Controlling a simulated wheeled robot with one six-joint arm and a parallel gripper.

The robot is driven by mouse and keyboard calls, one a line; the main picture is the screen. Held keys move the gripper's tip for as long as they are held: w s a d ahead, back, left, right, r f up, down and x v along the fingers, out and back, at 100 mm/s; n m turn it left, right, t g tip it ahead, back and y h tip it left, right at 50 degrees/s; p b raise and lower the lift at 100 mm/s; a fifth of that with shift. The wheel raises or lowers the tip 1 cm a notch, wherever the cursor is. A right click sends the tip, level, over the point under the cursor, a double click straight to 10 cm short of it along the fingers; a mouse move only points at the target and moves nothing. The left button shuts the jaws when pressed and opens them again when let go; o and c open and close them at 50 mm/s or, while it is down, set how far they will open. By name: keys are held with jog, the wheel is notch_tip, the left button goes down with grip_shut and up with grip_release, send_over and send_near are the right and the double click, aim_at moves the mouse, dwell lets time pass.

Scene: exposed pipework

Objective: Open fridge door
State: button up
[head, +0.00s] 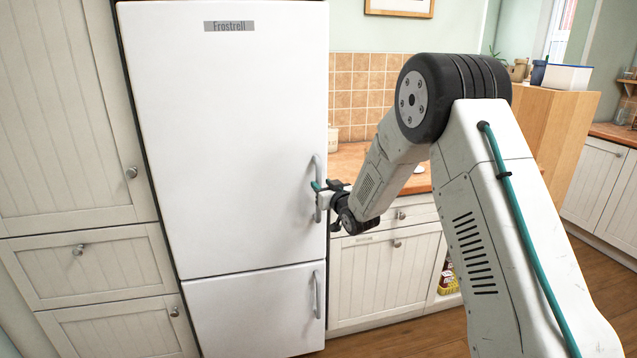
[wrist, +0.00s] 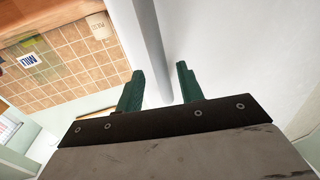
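The white fridge (head: 225,130) stands upright, with a tall upper door and a smaller lower door (head: 260,310). Both doors are shut. The upper door's grey vertical handle (head: 318,168) is near its right edge. My gripper (head: 318,187) is at this handle, around its middle. In the wrist view the two green fingers of my gripper (wrist: 160,86) are apart. Whether a finger touches the bar is hard to tell.
Cream cabinets and drawers (head: 70,120) stand left of the fridge. A wooden counter (head: 350,160) with cabinets (head: 385,275) is on the right, behind my arm. A second handle (head: 317,295) is on the lower door. Some wooden floor (head: 410,338) shows at the bottom.

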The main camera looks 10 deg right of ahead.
aim_at(320, 183)
jog(key=shift+w+a, duration=0.2)
jog(key=shift+w, duration=0.7)
jog(key=shift+w+a, duration=0.15)
jog(key=shift+w, duration=0.75)
grip_shut()
